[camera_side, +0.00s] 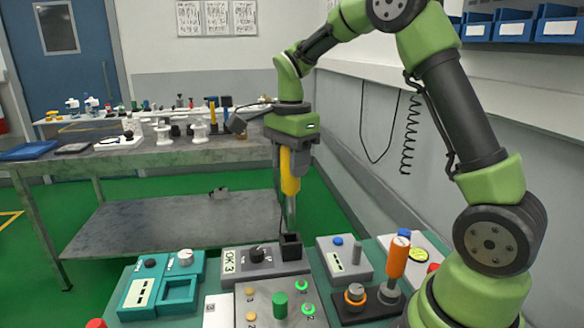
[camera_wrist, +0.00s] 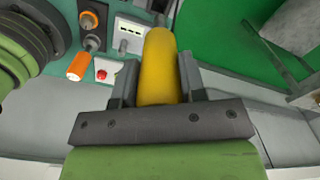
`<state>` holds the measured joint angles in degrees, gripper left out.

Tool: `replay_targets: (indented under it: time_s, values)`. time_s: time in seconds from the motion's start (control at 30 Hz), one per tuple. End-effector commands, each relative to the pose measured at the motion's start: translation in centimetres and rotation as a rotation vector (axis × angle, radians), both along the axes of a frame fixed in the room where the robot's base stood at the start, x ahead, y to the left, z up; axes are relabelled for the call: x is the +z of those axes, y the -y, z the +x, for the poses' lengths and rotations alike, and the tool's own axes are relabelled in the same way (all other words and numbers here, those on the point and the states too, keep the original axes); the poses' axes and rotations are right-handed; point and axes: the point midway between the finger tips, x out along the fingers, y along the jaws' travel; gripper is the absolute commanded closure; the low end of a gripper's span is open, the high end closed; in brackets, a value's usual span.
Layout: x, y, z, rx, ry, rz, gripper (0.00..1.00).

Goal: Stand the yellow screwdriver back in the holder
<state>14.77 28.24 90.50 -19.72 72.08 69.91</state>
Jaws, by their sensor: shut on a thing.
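The yellow screwdriver (camera_side: 290,172) hangs upright in my gripper (camera_side: 289,150), handle up and metal shaft down. My gripper is shut on the handle. A small black square socket (camera_side: 291,248), which looks like the holder, stands on a grey box. The shaft's lower end shows just above the socket. Whether the tip is in line with the opening, or touches it, I cannot tell.
Teal boxes (camera_side: 140,291) and a panel with green knobs (camera_side: 265,308) lie around the socket. A cluttered bench (camera_side: 160,155) stands behind.

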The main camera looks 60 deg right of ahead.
Motion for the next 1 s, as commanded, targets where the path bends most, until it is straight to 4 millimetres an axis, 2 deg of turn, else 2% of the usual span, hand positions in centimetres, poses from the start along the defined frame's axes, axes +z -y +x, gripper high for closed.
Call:
replay_targets:
  time_s: [0.27, 0.7, 1.0]
  values:
    - [-0.4, 0.0, 0.0, -0.001, -0.002, 0.001, 0.83]
    - [-4.1, 0.0, 0.0, 0.001, -0.001, 0.000, 0.83]
    - [-5.2, 0.0, 0.0, -0.001, 0.001, 0.001, 0.83]
